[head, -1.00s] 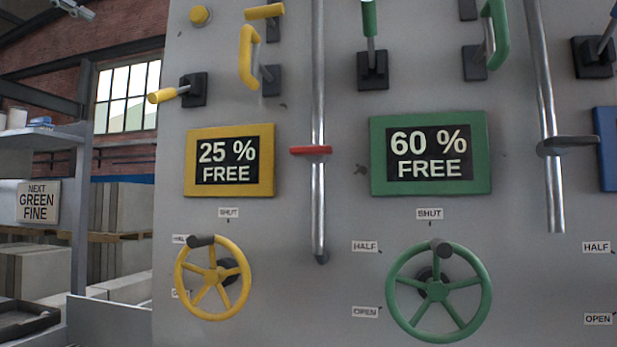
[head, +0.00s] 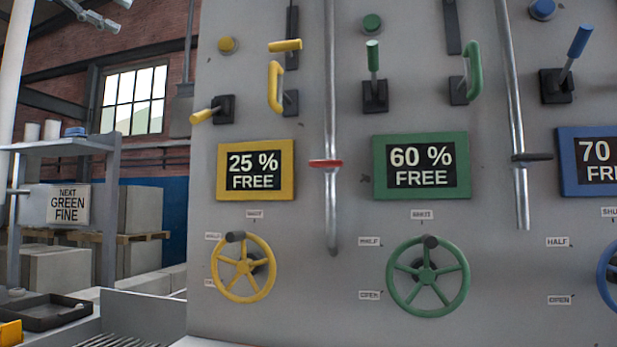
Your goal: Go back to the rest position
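Neither gripper shows in the head view. The panel (head: 350,290) stands in front of me. Its yellow handwheel (head: 243,268) and green handwheel (head: 428,277) both have their dark knobs at the top, near the "SHUT" labels. A blue handwheel (head: 607,275) is cut off by the right edge. The yellow sign (head: 285,190) reads "25 % FREE" and the green sign (head: 378,188) "60 % FREE". The blue sign (head: 568,175) begins with "70". The yellow lever (head: 202,116) points left; the green lever (head: 373,55) and blue lever (head: 579,42) point up.
A board (head: 68,204) reading "NEXT GREEN FINE" hangs at the left by a shelf (head: 60,147). A dark tray (head: 45,312) and part of a yellow object (head: 10,333) lie at the lower left. Pallets with grey blocks (head: 140,210) stand behind.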

